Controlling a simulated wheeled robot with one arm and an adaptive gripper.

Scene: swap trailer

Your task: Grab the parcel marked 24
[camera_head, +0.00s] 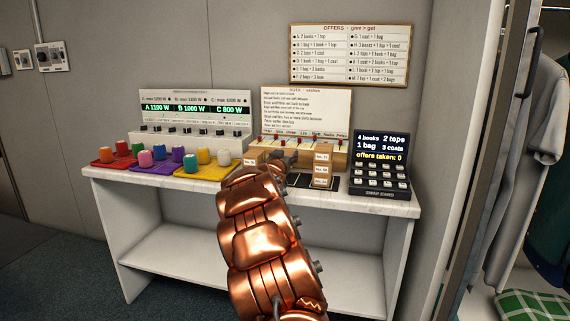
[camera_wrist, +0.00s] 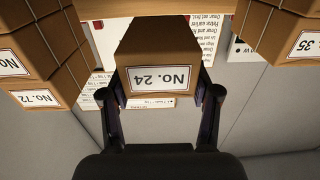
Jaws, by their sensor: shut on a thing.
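The parcel marked No. 24 (camera_wrist: 158,45) is a brown cardboard box with a white label, which reads upside down in the wrist view. My gripper (camera_wrist: 162,92) has one dark finger on each side of this box and is shut on it. In the head view my copper arm hides this parcel and most of the gripper. I cannot tell whether the box touches a surface below it.
A stack of parcels including No. 72 (camera_wrist: 36,97) stands close on one side, and parcel No. 35 (camera_wrist: 300,45) on the other. In the head view a stack (camera_head: 322,170) stands right of my arm, beside a black keypad device (camera_head: 381,165).

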